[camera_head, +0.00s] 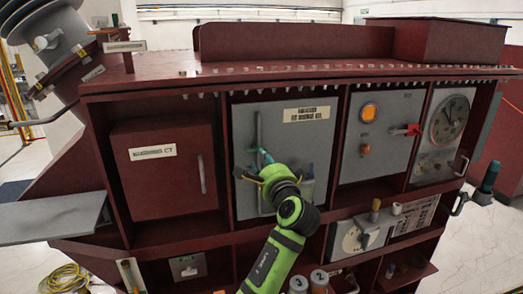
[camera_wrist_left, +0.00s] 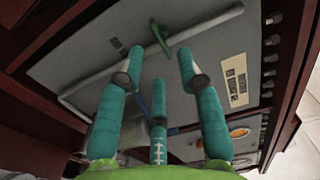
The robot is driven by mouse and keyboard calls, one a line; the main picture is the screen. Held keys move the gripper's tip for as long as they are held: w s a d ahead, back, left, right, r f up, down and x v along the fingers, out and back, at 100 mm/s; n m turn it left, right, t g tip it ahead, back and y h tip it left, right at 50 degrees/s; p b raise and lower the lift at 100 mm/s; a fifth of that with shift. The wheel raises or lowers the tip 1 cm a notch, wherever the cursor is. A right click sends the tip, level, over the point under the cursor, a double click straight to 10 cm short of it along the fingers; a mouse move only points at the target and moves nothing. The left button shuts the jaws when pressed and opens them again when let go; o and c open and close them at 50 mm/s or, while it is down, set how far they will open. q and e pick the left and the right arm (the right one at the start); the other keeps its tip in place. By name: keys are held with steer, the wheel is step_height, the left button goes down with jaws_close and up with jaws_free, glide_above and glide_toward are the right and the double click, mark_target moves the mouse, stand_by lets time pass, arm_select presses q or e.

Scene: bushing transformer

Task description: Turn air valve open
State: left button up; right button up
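The air valve's green handle (camera_wrist_left: 160,38) shows in the left wrist view, mounted on a grey pipe (camera_wrist_left: 195,33) across a grey panel (camera_wrist_left: 85,50). In the head view the upright pipe (camera_head: 259,126) runs down the same grey panel (camera_head: 285,120); the handle cannot be told apart from the fingers there. My left gripper (camera_head: 256,164) is in front of this panel. In the left wrist view its teal fingers (camera_wrist_left: 160,65) are spread, with nothing between them. The handle appears just beyond the fingertips; I see no clear contact. My right gripper is not in view.
A red closed compartment (camera_head: 165,170) is left of the panel. To the right are a panel with a red lever (camera_head: 406,130) and a round gauge (camera_head: 449,120). A grey shelf (camera_head: 50,217) sticks out at left. Yellow cable (camera_head: 65,279) lies on the floor.

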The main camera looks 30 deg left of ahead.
mark_target(255, 150)
arm_select(q)
steer(key=p+x, duration=0.3)
steer(key=x, duration=0.3)
steer(key=shift+w+a+f, duration=0.1)
steer(key=shift+w, duration=0.05)
jaws_close()
steer(key=shift+f, duration=0.1)
